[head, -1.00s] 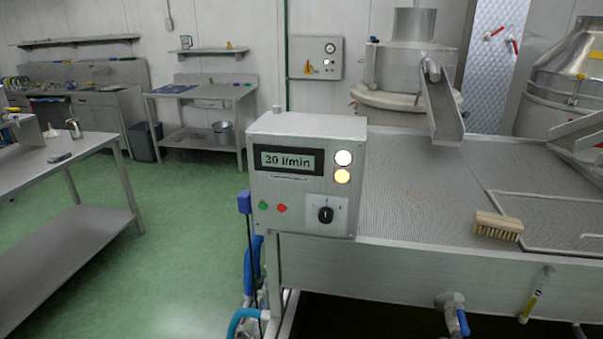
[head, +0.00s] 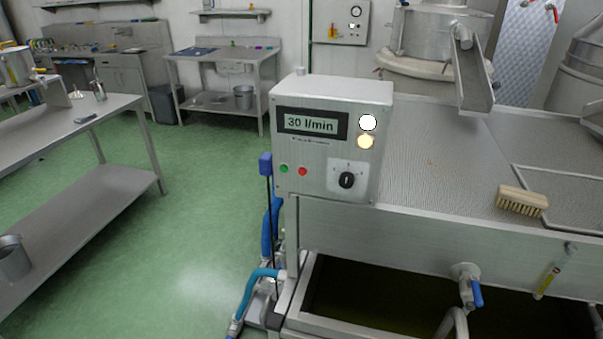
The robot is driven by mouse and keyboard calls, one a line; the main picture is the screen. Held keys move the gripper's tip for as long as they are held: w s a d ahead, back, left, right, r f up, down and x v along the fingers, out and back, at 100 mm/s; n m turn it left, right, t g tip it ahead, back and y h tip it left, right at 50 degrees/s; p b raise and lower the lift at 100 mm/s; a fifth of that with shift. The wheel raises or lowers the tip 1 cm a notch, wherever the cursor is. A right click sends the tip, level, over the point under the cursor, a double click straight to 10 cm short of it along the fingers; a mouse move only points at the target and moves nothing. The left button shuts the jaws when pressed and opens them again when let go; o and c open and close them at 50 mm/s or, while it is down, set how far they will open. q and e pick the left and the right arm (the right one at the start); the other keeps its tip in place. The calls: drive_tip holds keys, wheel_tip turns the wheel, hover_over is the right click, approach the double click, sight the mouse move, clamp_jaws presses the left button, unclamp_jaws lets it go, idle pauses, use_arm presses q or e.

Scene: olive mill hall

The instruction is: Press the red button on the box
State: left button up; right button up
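The grey metal control box (head: 325,190) stands on a post at the front left corner of the steel machine. Its red button (head: 303,172) is on the lower part of the front face, just right of a green button (head: 284,168) and left of a black rotary knob (head: 346,180). The display (head: 311,124) reads 30 l/min. Neither of my grippers shows in the head view.
A steel machine bed (head: 440,150) with a scrubbing brush (head: 522,200) lies right of the box. A blue-handled valve (head: 471,286) and blue hoses (head: 254,287) are below. A steel table (head: 90,120) stands at left. Green floor (head: 195,230) between is clear.

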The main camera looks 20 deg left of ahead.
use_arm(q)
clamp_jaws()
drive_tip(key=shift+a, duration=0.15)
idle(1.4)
